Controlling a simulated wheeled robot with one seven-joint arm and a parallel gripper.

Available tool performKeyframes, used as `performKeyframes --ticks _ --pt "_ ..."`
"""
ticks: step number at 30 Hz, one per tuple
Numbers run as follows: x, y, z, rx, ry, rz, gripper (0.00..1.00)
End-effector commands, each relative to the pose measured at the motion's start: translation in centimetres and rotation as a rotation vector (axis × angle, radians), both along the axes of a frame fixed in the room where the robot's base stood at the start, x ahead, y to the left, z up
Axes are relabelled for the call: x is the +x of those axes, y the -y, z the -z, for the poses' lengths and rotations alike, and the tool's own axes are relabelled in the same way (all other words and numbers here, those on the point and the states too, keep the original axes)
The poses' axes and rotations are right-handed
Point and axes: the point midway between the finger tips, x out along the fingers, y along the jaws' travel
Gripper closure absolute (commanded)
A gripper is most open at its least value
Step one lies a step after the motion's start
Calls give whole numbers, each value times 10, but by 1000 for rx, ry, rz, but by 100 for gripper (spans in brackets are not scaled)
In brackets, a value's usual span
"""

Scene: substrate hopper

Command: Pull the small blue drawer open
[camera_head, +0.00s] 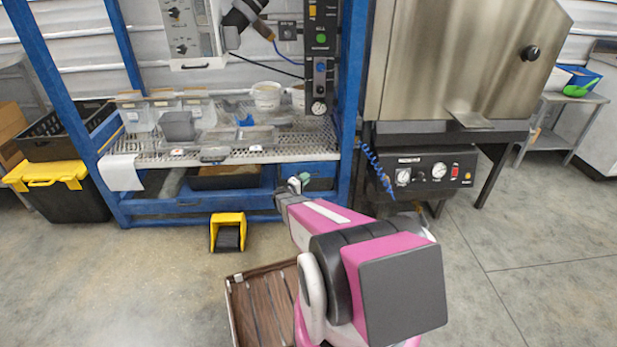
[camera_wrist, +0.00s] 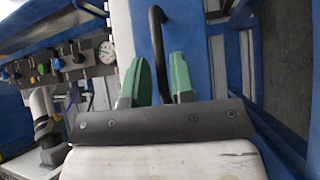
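The small blue drawer shows in the wrist view as a blue front (camera_wrist: 187,30) with a black bar handle (camera_wrist: 157,40). My gripper (camera_wrist: 160,78) has two green fingertips, spread apart. The handle runs between them, and a gap shows beside it; whether either finger touches it I cannot tell. The handle's lower end is hidden by the gripper body. In the head view my gripper (camera_head: 299,182) is low at the right end of the blue rack, beneath the mesh shelf. It covers part of the drawer area there.
The blue frame post (camera_head: 352,100) stands just right of my gripper. A coiled blue hose (camera_head: 376,165) hangs beside it near the gauge panel (camera_head: 425,173). A yellow pedal (camera_head: 228,231) sits on the floor. The mesh shelf (camera_head: 290,135) lies above. Floor in front of the rack is clear on the left.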

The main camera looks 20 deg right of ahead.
Motion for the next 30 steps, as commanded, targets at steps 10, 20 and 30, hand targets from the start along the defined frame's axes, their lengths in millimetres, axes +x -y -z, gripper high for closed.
performKeyframes --ticks 10,20,30 --pt "14 26 -4 0 0 0 77" --pt "14 26 -4 1 -1 -1 96" --pt "13 26 -4 0 -1 0 100"
